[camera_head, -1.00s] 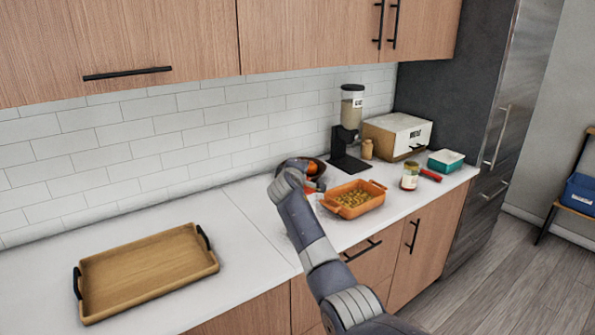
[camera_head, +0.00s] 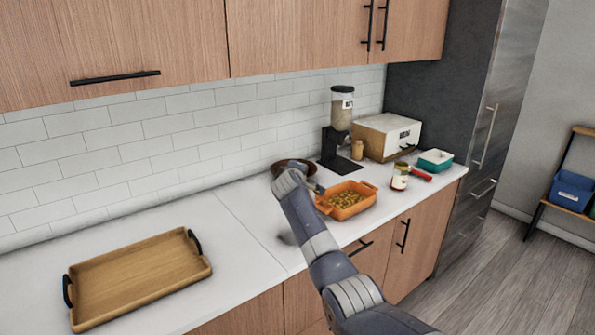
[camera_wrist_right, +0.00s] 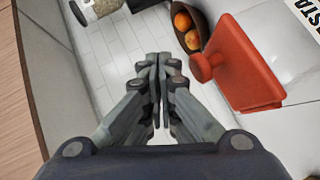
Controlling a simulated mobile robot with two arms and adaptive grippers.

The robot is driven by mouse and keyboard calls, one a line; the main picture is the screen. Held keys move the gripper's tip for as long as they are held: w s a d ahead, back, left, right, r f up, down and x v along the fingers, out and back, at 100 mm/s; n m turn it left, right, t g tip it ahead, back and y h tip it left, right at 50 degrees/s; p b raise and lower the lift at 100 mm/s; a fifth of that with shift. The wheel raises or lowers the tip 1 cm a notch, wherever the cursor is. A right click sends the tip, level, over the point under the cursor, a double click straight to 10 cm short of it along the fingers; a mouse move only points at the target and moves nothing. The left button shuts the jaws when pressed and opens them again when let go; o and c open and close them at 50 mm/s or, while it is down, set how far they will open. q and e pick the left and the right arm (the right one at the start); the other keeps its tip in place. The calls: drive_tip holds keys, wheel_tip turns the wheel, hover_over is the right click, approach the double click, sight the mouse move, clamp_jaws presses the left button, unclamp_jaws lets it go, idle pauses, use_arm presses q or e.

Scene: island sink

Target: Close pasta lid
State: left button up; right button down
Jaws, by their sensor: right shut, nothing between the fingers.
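In the right wrist view, a red-orange rectangular lid (camera_wrist_right: 258,75) with a round knob (camera_wrist_right: 207,67) is tilted up beside a white container (camera_wrist_right: 295,50). Part of the container's dark lettering shows, ending in "STA". My right gripper (camera_wrist_right: 157,92) is shut and empty, to the left of the lid and apart from it. In the head view my right arm reaches over the counter from the lower right, and its wrist hides the lid and container. My left gripper is not in view.
An orange baking dish (camera_head: 347,205) with food is right of my wrist. A jar (camera_head: 400,177), a dispenser (camera_head: 341,110), a bread box (camera_head: 385,137) and a teal dish (camera_head: 435,160) stand farther right. A bowl holds fruit (camera_wrist_right: 183,21). A wooden tray (camera_head: 135,280) lies left.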

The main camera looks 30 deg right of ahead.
wheel_tip(320, 180, up, 4)
drive_tip(key=p, duration=0.3)
drive_tip(key=shift+d+p, duration=0.15)
drive_tip(key=shift+p, duration=0.25)
drive_tip(key=shift+s+r, duration=0.15)
drive_tip(key=shift+r, duration=0.1)
drive_tip(key=s+r+b, duration=0.2)
drive_tip(key=s+r, duration=0.4)
drive_tip(key=shift+s+d+r+b, duration=0.15)
drive_tip(key=shift+s+r+b, duration=0.1)
drive_tip(key=shift+s+b, duration=0.15)
drive_tip(key=shift+f, duration=0.1)
